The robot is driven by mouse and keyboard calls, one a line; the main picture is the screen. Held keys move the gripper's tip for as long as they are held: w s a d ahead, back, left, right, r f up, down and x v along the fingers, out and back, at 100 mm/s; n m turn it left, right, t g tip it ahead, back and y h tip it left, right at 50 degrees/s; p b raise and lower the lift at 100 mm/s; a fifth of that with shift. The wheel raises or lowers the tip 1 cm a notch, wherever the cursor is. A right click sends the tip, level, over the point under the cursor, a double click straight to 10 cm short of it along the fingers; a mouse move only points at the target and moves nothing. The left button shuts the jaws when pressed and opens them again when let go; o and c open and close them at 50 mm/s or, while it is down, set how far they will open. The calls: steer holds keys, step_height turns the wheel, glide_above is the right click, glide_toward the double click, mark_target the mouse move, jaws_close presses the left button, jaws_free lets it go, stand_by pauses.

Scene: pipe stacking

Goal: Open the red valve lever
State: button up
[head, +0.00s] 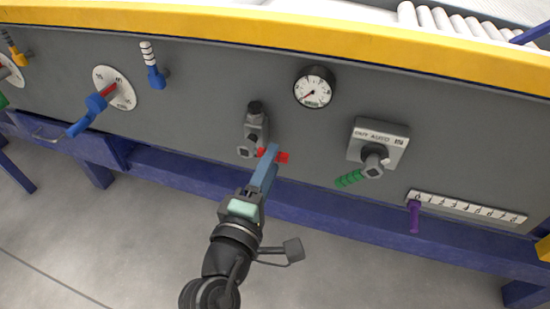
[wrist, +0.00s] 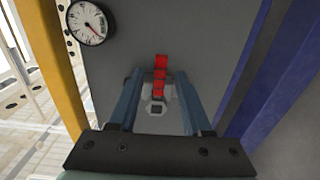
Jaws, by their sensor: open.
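The red valve lever (head: 283,157) shows as short red pieces on both sides of my gripper's fingers in the head view; its middle is hidden behind them. Its grey valve body (head: 252,130) is on the panel just above and left. In the wrist view, the ribbed red lever (wrist: 161,72) runs up from the valve's grey base (wrist: 157,108). My gripper (head: 272,150) is open, with one blue finger on each side of the lever in the wrist view (wrist: 158,78). Gaps show between the lever and both fingers; I cannot tell whether the tips reach its depth.
The grey panel (head: 210,85) also carries a round gauge (head: 314,87), a green-handled selector switch (head: 378,146), a purple slider (head: 414,215), and a blue-handled dial (head: 97,103). A yellow rail (head: 270,29) runs along the top and a blue beam (head: 330,205) below.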

steer(key=shift+b+x, duration=0.3)
steer(key=shift+x, duration=1.15)
jaws_close()
stand_by(0.4)
